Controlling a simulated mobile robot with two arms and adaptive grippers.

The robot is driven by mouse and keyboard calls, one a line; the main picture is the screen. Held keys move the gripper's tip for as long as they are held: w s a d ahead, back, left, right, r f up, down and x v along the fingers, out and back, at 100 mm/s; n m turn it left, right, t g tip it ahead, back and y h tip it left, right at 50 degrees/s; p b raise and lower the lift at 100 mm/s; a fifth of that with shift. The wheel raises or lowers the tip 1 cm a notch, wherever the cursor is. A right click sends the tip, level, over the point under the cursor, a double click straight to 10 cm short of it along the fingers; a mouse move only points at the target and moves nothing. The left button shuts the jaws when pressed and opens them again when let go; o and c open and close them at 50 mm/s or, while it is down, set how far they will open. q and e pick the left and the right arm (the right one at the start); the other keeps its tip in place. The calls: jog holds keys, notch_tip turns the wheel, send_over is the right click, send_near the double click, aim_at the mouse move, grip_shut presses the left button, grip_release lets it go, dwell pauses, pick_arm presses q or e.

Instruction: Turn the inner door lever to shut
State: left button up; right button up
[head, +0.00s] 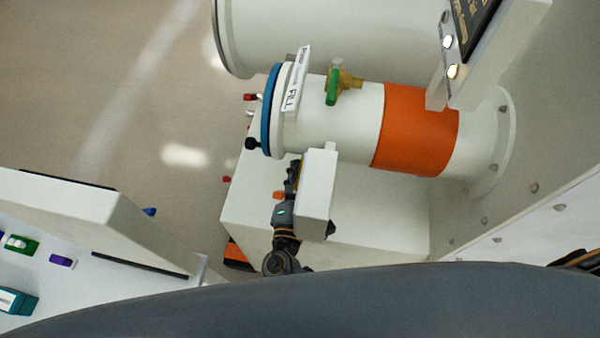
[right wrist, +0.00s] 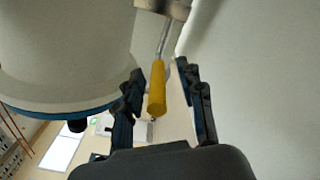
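A lever with a yellow grip (right wrist: 157,88) on a thin metal shaft shows in the right wrist view, hanging from a metal mount at the top. My right gripper (right wrist: 160,72) is open, with one finger on each side of the yellow grip and gaps between. In the head view my right gripper (head: 294,172) is below the front end of the white chamber tube (head: 340,115), beside a white block (head: 317,195). The yellow grip is not visible there, and the lever's turn position is hard to tell. My left gripper is not in view.
The tube has a blue-rimmed end (head: 270,110), an orange band (head: 415,130) and a green-handled valve (head: 333,85) on top. A white cabinet (head: 380,215) stands under it. A white bench (head: 70,225) with small coloured items is at left. Open floor lies between.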

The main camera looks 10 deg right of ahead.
jog(key=shift+s, duration=0.1)
grip_shut()
jog(key=shift+f+b, duration=0.25)
jog(key=shift+b, duration=0.2)
jog(key=shift+f+b, duration=0.25)
jog(key=shift+b, duration=0.35)
jog(key=shift+w+d+f+t+h+b, duration=0.2)
jog(key=shift+f+t+b, duration=0.75)
jog(key=shift+b, duration=3)
jog(key=shift+w+a+f+t+h+b, duration=0.1)
jog(key=shift+w+f+t+h+b, duration=0.3)
jog(key=shift+t+b, duration=2.25)
jog(key=shift+w+d+f+g+h+b, duration=0.15)
jog(key=shift+f+h+b, duration=0.45)
jog(key=shift+b, duration=4.65)
jog(key=shift+a, duration=0.1)
